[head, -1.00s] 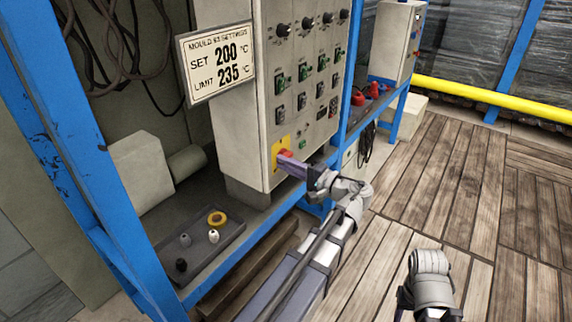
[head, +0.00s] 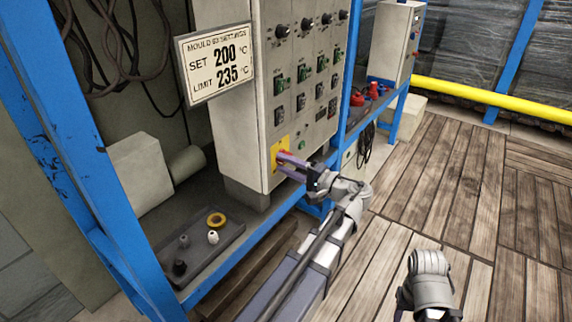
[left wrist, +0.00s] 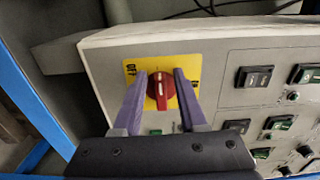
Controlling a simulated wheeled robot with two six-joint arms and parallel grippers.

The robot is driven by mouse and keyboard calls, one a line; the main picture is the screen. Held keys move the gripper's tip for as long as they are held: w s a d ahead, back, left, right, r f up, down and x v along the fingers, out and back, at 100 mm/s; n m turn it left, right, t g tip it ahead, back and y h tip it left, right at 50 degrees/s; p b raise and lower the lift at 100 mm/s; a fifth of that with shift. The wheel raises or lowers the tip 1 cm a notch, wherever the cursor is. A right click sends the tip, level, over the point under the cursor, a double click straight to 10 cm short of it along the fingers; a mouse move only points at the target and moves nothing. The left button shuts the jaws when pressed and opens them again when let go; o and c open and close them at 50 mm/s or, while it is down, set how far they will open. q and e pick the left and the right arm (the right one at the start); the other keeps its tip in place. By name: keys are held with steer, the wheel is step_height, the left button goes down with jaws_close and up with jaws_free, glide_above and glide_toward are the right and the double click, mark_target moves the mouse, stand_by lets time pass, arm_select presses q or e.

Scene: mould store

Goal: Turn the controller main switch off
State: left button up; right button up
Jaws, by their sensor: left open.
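The main switch is a red rotary knob (left wrist: 161,90) on a yellow plate (left wrist: 150,66) at the controller's lower corner. In the left wrist view its grip bar stands nearly upright in the picture. OFF is printed left of it; the label at right is partly hidden by a finger. The plate also shows in the head view (head: 278,148), with the knob mostly hidden behind the fingers. My left gripper (left wrist: 157,92) is open, one purple finger on each side of the knob, with gaps visible. My right arm shows at the lower right of the head view; its fingers cannot be made out.
The grey controller cabinet (head: 235,130) carries rows of switches and a settings sign (head: 215,63). A blue post (head: 75,130) stands at left. A dark tray (head: 215,243) with small parts lies on the shelf. The wooden floor at right is clear.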

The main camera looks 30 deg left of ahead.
arm_select(q)
steer(key=shift+s+a, duration=0.1)
steer(key=shift+a, duration=0.05)
stand_by(0.3)
steer(key=d, duration=0.7)
steer(key=shift+s+d, duration=0.3)
steer(key=shift+d, duration=0.1)
steer(key=shift+f, duration=0.15)
steer(key=s+d+f+m+h, duration=0.1)
steer(key=s+d+f+h, duration=0.25)
steer(key=f, duration=0.35)
steer(key=s+d+f+m+h, duration=0.1)
steer(key=s+d+f+h, duration=0.1)
steer(key=d+f+h, duration=0.4)
steer(key=s+d+f+m+g+h, duration=0.1)
steer(key=s+d+f+h, duration=0.3)
steer(key=d, duration=0.3)
steer(key=s+d+f+g+h, duration=0.1)
steer(key=s+d+f+h, duration=0.3)
steer(key=d, duration=0.3)
step_height(320, 180, up, 29)
steer(key=p, duration=2.9)
steer(key=shift+y, duration=0.35)
